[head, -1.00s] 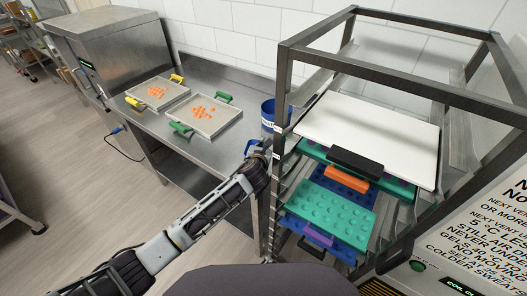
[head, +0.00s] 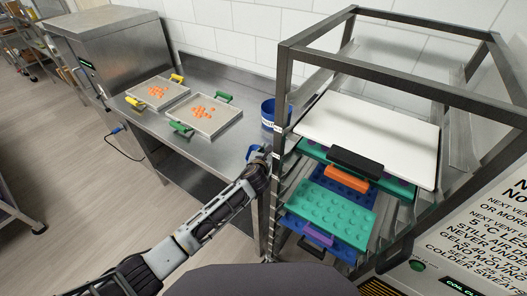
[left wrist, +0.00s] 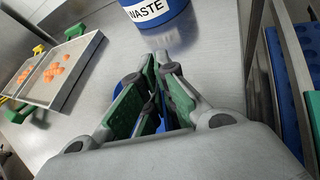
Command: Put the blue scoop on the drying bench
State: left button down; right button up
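The blue scoop (head: 253,150) shows as a small blue shape at my left gripper (head: 259,156) in the head view, mostly hidden by it. In the left wrist view, blue parts of the scoop (left wrist: 127,81) show beside and between the green-padded fingers of my left gripper (left wrist: 160,62). The fingers are close together, shut on the scoop. They are over the near right end of the steel bench (head: 215,153). I cannot tell whether the scoop touches the bench top. My right gripper is not in view.
A blue waste tub (head: 268,115) stands on the bench just beyond the gripper. Two trays of orange gummies (head: 225,121) lie further left. A metal rack (head: 283,95) with a white board and coloured moulds stands close on the right. Bare bench lies between trays and gripper.

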pick_arm(q)
jog(key=shift+f, duration=0.1)
jog(key=c, duration=1.6)
grip_release()
jog(key=shift+c, duration=0.2)
jog(key=shift+v, duration=3.8)
